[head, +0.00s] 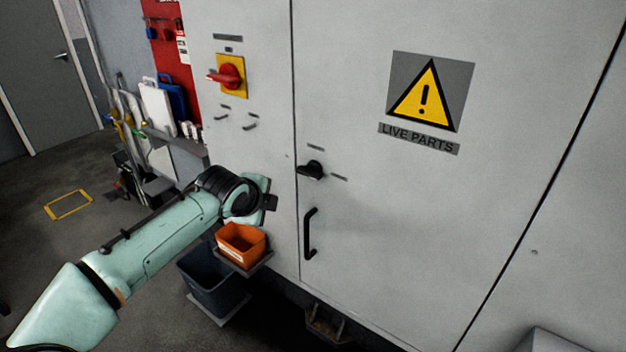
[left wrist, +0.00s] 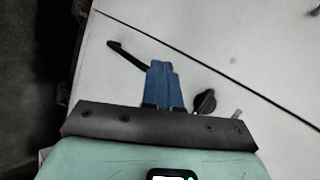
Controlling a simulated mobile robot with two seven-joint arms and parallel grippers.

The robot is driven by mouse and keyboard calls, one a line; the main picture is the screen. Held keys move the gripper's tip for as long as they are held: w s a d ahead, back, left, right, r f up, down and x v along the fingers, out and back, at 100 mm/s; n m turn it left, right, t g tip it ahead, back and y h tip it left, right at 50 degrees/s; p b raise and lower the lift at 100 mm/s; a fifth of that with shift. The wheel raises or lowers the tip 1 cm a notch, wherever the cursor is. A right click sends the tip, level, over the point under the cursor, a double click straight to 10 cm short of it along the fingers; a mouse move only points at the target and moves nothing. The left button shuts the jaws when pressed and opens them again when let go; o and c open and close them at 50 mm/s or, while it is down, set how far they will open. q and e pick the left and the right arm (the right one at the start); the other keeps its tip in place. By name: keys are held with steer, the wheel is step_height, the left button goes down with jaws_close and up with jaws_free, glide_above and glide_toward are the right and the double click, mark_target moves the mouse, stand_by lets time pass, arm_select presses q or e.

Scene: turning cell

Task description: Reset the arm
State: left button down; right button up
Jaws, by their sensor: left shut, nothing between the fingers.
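My left arm comes in from the left in the head view, stretched towards the grey cabinet (head: 350,250). My left gripper (head: 270,203) is in front of the cabinet, left of the door's black handle and below the black door knob. In the left wrist view the blue fingers of my left gripper (left wrist: 162,68) are shut together with nothing between them. The door handle (left wrist: 127,53) shows to the left of the fingers and the knob (left wrist: 204,102) to their right. Whether the fingertips touch the cabinet I cannot tell. My right gripper is in neither view.
An orange bin (head: 241,245) sits on a small shelf just below my left gripper, with a dark bin (head: 208,285) under it. A red rotary switch (head: 230,75) on a yellow plate sticks out above. Open floor (head: 45,235) lies at the left.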

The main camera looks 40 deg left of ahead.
arm_select(q)
steer(key=w+d+f+g+h, duration=0.1)
steer(key=w+d+f, duration=0.35)
steer(key=f, duration=0.25)
steer(key=w+d+f+h, duration=0.1)
steer(key=w+d+f, duration=0.35)
steer(key=f, duration=0.25)
steer(key=s+d+f+n+g+h, duration=0.1)
steer(key=d+f+n, duration=0.1)
steer(key=d+f, duration=0.5)
steer(key=d+f+n+g+h, duration=0.1)
steer(key=d+f+n+h, duration=0.15)
steer(key=f, duration=0.75)
steer(key=s+d+f+n+g+h, duration=0.15)
steer(key=s+d+f, duration=0.25)
steer(key=f, duration=0.4)
steer(key=s+d+f+n+g, duration=0.1)
steer(key=s+d+f+n, duration=0.3)
steer(key=f, duration=0.3)
steer(key=s+d+f+n+g, duration=0.1)
steer(key=s+d+f+n, duration=0.2)
steer(key=s+d+f, duration=0.2)
steer(key=s+d+f+n+g+h, duration=0.1)
steer(key=s+d+f, duration=0.3)
steer(key=s, duration=0.8)
steer(key=shift+s+d+f+n+g+h, duration=0.35)
steer(key=shift+n+g, duration=0.3)
steer(key=shift+n, duration=0.25)
steer(key=shift+a, duration=0.15)
